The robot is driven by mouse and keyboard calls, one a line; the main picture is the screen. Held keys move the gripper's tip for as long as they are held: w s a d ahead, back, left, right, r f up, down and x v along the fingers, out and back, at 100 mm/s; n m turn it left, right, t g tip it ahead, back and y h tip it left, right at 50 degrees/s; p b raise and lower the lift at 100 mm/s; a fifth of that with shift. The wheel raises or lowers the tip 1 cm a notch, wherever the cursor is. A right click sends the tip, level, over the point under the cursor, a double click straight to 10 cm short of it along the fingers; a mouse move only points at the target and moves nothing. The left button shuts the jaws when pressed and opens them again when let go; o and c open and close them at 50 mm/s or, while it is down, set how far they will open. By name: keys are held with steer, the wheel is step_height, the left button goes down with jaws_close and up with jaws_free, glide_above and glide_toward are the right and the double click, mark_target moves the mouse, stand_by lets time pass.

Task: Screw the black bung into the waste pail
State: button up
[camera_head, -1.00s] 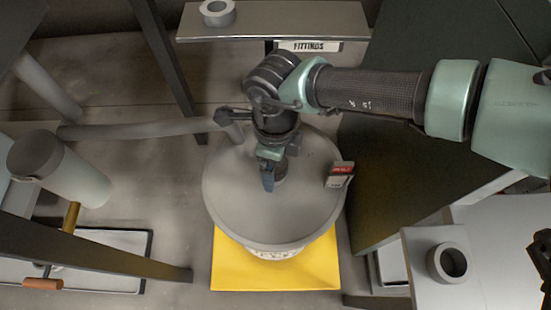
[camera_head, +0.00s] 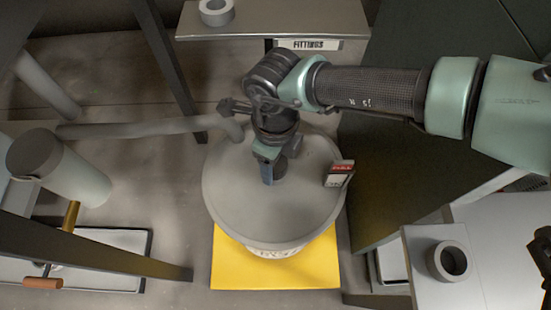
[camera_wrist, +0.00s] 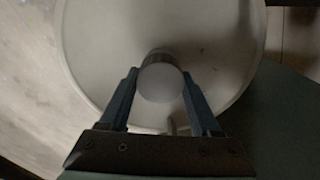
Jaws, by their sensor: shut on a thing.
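The bung shows there as a round pale grey top with a darker rim. In the head view the bung (camera_head: 281,168) is a dark round piece, partly hidden by a finger. Its lower end and any thread are hidden, so I cannot tell how it is seated.
The pail stands on a yellow mat (camera_head: 275,273). A grey hose (camera_head: 145,128) reaches the lid's upper left. A shelf (camera_head: 300,18) with a grey ring lies behind; a white table (camera_head: 490,280) is at right.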

steer(key=m, duration=0.5)
steer(key=m+b, duration=0.1)
steer(key=m, duration=0.5)
steer(key=shift+s+a, duration=0.1)
steer(key=o, duration=1.3)
steer(key=shift+o, duration=0.2)
